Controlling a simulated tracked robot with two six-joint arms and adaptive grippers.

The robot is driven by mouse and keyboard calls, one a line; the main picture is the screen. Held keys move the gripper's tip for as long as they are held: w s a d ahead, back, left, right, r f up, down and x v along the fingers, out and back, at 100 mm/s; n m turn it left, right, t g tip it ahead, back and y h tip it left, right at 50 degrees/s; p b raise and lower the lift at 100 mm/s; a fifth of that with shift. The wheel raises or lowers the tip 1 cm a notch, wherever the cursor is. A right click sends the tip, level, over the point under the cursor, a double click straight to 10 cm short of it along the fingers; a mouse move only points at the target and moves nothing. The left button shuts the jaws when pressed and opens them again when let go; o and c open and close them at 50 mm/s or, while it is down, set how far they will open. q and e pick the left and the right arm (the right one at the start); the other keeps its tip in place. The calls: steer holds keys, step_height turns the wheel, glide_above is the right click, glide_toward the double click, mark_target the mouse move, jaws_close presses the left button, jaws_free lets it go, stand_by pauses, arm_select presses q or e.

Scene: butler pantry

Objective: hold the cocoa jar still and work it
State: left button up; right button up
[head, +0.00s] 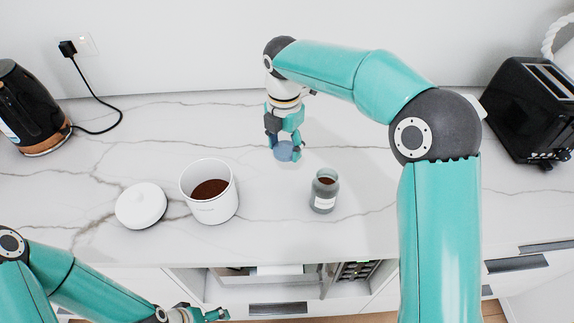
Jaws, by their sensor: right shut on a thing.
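The small glass jar (323,193), which fits the cocoa jar, stands upright and open on the counter, with brown powder inside and a white label too small to read. My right gripper (285,148) is behind and left of the jar, pointing down, shut on a blue-grey round lid (284,153). The lid is apart from the jar, at or just above the counter; I cannot tell if it touches. My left gripper (208,314) is low at the bottom edge, in front of the counter, away from the jar and partly cut off; its jaw opening is unclear.
A white canister (207,208) of brown powder stands left of the jar, with its white lid (140,205) beside it. A black kettle (30,108) is far left, a black toaster (530,110) far right. Open drawers (290,285) show below the front edge. The marble counter between is clear.

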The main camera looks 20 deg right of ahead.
mark_target(285, 172)
steer(key=shift+f, duration=3.55)
steer(key=o, duration=1.3)
steer(key=shift+f, duration=0.1)
step_height(285, 172, up, 12)
steer(key=shift+f, duration=0.2)
steer(key=shift+r, duration=0.3)
